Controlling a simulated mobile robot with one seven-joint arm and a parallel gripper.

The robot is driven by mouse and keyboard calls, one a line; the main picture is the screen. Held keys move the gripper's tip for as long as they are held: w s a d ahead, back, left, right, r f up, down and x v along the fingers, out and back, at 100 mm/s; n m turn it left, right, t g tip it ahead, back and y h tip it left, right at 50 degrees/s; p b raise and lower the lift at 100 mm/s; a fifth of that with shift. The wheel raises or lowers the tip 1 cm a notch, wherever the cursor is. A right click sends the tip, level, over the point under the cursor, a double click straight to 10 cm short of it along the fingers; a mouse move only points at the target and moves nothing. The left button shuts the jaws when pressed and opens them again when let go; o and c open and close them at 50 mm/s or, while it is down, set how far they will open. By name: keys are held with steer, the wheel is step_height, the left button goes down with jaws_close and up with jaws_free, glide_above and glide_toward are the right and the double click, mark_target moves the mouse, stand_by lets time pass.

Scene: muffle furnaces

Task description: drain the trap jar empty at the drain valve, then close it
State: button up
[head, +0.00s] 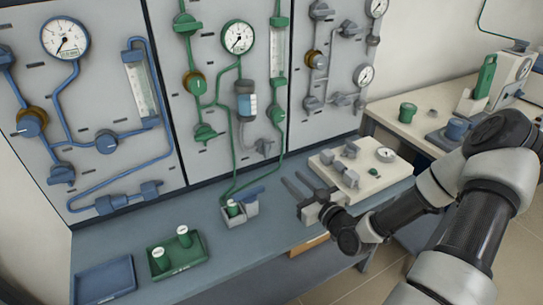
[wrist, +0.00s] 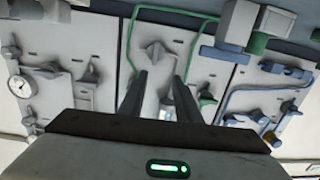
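The trap jar (head: 246,105) hangs on the middle green-piped panel in the head view, with a grey cap and blue liquid showing in it. A grey valve (head: 265,147), which looks like the drain valve, sits below it to the right on a grey tube. My gripper (head: 305,187) is open and empty, above the bench and in front of the panel, apart from the valve. In the wrist view, which looks upside down, the grey valve (wrist: 156,50) shows beyond and between my open fingers (wrist: 157,85). The jar (wrist: 168,106) is partly hidden there.
A pale block with fittings (head: 360,172) stands on the bench close to my gripper. A small grey holder (head: 238,212) stands left of it. Green (head: 196,262) and blue (head: 104,281) trays lie at the front left. Blue and grey pipework flanks the middle panel.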

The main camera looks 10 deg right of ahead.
mark_target(268, 146)
steer(key=shift+m+t, duration=0.3)
steer(key=shift+t, duration=0.2)
steer(key=x, duration=1.1)
steer(key=b+x, duration=0.1)
steer(key=x, duration=0.5)
steer(key=shift+w+d, duration=0.2)
steer(key=shift+d, duration=0.15)
jaws_close()
